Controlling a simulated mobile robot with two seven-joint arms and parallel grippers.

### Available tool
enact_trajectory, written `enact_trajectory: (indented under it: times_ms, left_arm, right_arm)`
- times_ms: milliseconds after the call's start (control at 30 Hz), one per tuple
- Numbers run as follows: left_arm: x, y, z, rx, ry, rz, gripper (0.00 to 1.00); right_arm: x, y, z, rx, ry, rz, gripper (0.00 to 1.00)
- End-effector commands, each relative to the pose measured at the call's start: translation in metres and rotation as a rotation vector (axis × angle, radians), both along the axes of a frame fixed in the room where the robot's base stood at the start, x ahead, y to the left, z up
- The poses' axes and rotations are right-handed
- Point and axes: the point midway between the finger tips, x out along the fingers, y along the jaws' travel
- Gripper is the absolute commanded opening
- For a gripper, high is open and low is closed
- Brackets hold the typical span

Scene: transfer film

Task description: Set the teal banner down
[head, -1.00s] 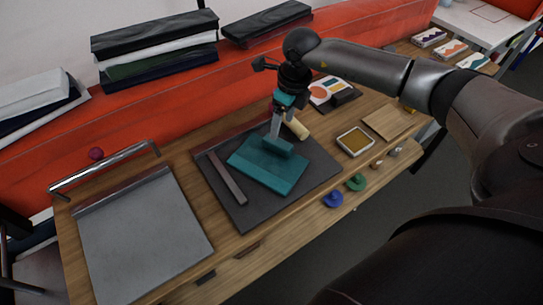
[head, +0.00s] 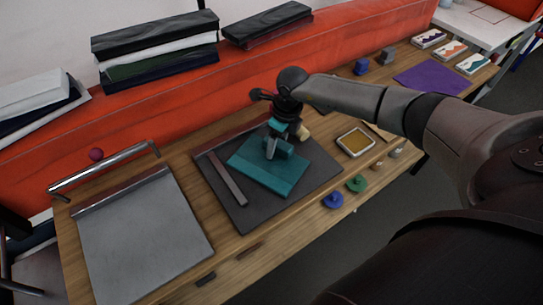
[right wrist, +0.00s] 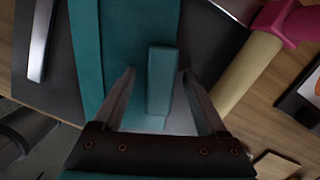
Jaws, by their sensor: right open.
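The teal banner (head: 262,174) lies flat on a dark mat (head: 240,219) on the wooden table; it also shows in the right wrist view (right wrist: 140,30). A raised teal block (right wrist: 162,78) stands on the banner. My right gripper (head: 274,149) is low over the banner at this block. In the right wrist view its open fingers (right wrist: 159,82) stand on either side of the block, with a visible gap on each side. The hand hides part of the banner's far side in the head view. My left gripper is not in view.
A dark bar (head: 226,178) lies along the mat's left side. A pale roller with a pink end (right wrist: 250,68) lies close beside the right finger. A gold-filled tray (head: 355,142) and blue and green knobs are at right. A grey plate (head: 145,240) is at left.

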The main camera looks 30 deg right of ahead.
Motion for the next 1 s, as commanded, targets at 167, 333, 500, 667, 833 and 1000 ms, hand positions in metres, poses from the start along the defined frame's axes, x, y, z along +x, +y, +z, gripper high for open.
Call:
enact_trajectory:
  times_ms: [167, 333, 500, 667, 833, 1000]
  left_arm:
    - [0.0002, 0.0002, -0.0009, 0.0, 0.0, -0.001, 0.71]
    - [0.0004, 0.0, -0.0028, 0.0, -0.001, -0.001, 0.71]
    - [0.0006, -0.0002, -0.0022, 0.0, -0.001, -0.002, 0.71]
    - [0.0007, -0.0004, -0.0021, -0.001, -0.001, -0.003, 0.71]
    - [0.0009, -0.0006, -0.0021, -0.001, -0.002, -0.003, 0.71]
    - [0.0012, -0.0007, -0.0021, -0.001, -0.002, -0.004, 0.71]
  right_arm:
    - [-0.0001, -0.0003, -0.0006, 0.0, 0.0, 0.0, 0.75]
    - [-0.0001, -0.0003, -0.0028, 0.0, 0.0, 0.0, 0.74]
    - [-0.0001, -0.0004, -0.0022, 0.0, 0.0, -0.001, 0.55]
    - [-0.0002, -0.0004, -0.0022, 0.0, 0.001, -0.001, 0.37]
    - [-0.0002, -0.0003, -0.0022, 0.0, 0.001, -0.001, 0.18]
    - [-0.0002, -0.0003, -0.0022, 0.0, 0.001, -0.001, 0.0]
